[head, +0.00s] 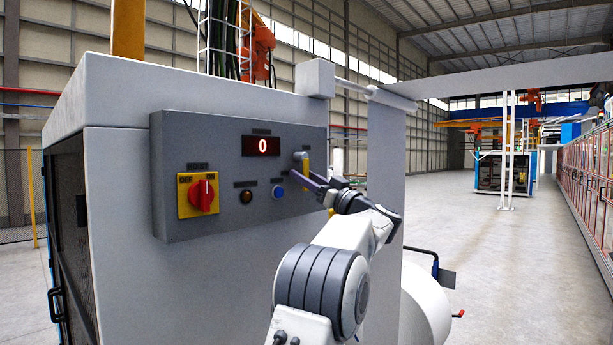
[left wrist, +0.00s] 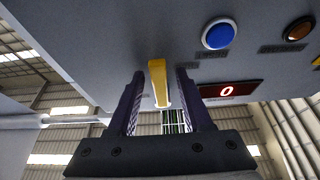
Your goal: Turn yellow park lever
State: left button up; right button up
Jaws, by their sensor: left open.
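The yellow park lever (head: 305,166) sticks out from the right end of the grey control panel (head: 225,220), on a grey hub. In the left wrist view the lever (left wrist: 159,84) stands between my two dark fingers, with a gap on each side. My left gripper (head: 312,184) is open in front of the panel's right end. It also shows in the left wrist view (left wrist: 160,76), with its fingers on either side of the lever and apparently not touching it. In the head view the fingers hide the lever's lower surroundings. My right gripper is not in view.
The panel also carries a red rotary switch (head: 202,195) on a yellow plate, an amber button (head: 246,196), a blue button (head: 278,192) and a red display (head: 262,146) reading 0. Open floor lies farther right.

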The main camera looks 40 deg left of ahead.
pick_arm(q)
grip_shut()
dwell(1.3)
